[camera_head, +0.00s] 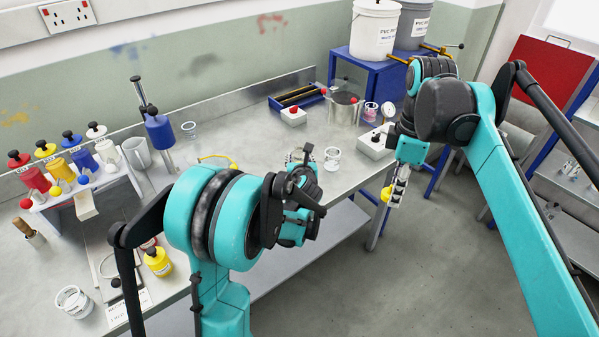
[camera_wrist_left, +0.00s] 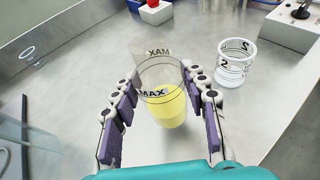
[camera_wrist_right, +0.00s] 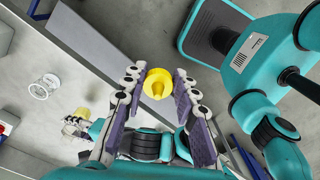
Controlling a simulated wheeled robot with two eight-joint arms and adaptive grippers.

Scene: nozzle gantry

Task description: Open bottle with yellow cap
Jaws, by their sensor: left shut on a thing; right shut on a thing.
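My left gripper (camera_wrist_left: 165,78) is shut on a clear vessel (camera_wrist_left: 163,104) marked MAX, with yellow liquid in it. The vessel's top looks open, with no cap on it, and its sides are between the fingers. In the head view my left arm hides most of that gripper. My right gripper (camera_wrist_right: 158,78) is shut on a yellow cap (camera_wrist_right: 157,84) with a round knob. The cap also shows in the head view (camera_head: 386,194), beyond the table's front edge, to the right of and apart from the left gripper.
A clear marked beaker (camera_wrist_left: 236,62) stands just right of the held vessel. A white box with a red button (camera_head: 293,116) and a steel pot (camera_head: 344,107) stand behind. A rack of coloured bottles (camera_head: 66,190) and a yellow bottle (camera_head: 158,263) with a dark top are at left.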

